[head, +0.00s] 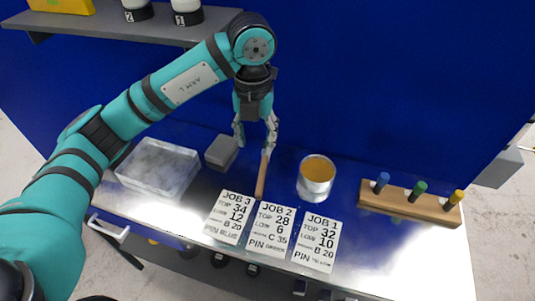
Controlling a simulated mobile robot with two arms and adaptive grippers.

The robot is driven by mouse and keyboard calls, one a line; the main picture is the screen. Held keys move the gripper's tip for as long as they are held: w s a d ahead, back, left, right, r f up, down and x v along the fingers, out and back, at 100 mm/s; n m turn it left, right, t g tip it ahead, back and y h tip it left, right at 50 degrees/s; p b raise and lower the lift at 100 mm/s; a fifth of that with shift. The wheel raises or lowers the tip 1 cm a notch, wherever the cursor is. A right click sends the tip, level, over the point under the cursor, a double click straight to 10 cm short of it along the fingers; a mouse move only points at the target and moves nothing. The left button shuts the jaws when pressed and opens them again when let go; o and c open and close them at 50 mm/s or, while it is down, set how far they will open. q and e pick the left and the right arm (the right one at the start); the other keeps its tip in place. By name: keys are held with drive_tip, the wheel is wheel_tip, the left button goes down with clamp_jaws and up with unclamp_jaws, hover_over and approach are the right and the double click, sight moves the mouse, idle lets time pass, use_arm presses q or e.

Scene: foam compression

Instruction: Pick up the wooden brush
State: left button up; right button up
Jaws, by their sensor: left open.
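The wooden brush (262,177) is a narrow brown strip on the metal table, between the grey block and the metal tin. Its near end reaches the back edge of the cards. My left gripper (255,146) hangs from above at the brush's far end, pointing down, with its fingers spread and nothing held. The right finger overlaps the brush's far end in the picture; I cannot tell whether they touch. My right gripper is not in view.
A clear, marbled box (158,168) and a grey block (221,152) stand left. A tin (316,178) with amber contents and a wooden rack (408,204) with coloured pins stand right. Three job cards (273,230) lie in front. A blue panel (380,90) rises behind; a shelf (110,27) is upper left.

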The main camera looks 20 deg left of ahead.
use_arm(q)
drive_tip(key=p, duration=0.1)
hover_over(259, 187)
wheel_tip(259, 187, down, 7)
drive_tip(key=f, duration=0.3)
drive_tip(key=shift+s+a+p, duration=0.15)
drive_tip(key=shift+s+p, duration=0.1)
drive_tip(key=shift+p, duration=0.1)
drive_tip(key=shift+f, duration=0.9)
drive_tip(key=f+p, duration=0.1)
drive_tip(key=f, duration=0.2)
drive_tip(key=shift+w+d+f+p, duration=0.2)
drive_tip(key=shift+f+p, duration=0.1)
drive_tip(key=shift+p, duration=0.1)
drive_tip(key=shift+f, duration=0.6)
clamp_jaws()
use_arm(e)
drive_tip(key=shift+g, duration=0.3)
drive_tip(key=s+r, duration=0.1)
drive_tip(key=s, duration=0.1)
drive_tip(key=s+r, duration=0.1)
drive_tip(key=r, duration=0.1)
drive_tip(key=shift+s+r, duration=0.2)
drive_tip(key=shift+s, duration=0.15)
